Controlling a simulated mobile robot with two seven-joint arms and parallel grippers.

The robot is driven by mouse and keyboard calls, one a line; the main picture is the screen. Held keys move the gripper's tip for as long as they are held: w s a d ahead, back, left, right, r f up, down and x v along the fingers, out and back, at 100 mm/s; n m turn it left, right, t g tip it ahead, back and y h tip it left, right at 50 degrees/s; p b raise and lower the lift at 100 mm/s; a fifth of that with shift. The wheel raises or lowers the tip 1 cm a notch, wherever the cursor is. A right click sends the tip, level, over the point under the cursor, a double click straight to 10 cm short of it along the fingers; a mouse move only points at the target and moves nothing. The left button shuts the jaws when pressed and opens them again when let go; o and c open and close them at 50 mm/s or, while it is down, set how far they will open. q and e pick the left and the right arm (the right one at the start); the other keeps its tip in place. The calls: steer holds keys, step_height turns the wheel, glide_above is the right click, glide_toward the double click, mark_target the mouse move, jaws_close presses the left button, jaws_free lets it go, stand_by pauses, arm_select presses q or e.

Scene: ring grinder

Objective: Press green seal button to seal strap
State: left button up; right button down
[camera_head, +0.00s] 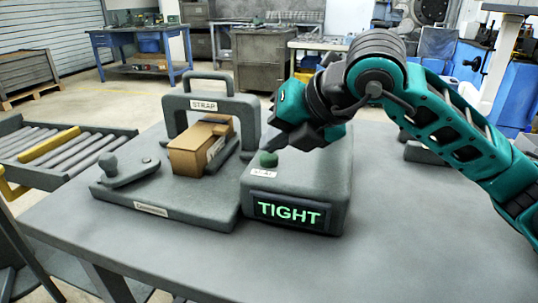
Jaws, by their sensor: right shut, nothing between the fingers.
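The green seal button (268,159) stands on top of the grey control box (325,185), above a small white label. The box's front display (291,212) reads TIGHT in green letters. My right gripper (281,143) comes in from the right, shut and empty, pointing down with its fingertips just above the button. I cannot tell whether the fingertips touch it. A cardboard box (190,150) sits on the strapping machine base (190,205), under the grey arch labelled STRAP (212,103). The strap itself is hard to make out. My left gripper is not in view.
A grey lever with a round knob (108,162) is at the machine's left. A roller conveyor (60,145) stands left of the grey table (400,245). Workbenches and cabinets stand far behind.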

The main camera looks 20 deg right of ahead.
mark_target(275, 157)
steer(key=shift+f+b, duration=0.35)
steer(key=shift+f, duration=0.05)
stand_by(0.7)
steer(key=shift+w+d+r+p, duration=0.15)
steer(key=shift+r+p, duration=0.45)
steer(key=shift+r, duration=0.4)
steer(key=shift+r, duration=0.1)
steer(key=shift+r+p, duration=1.7)
steer(key=shift+r, duration=0.8)
steer(key=shift+f, duration=0.1)
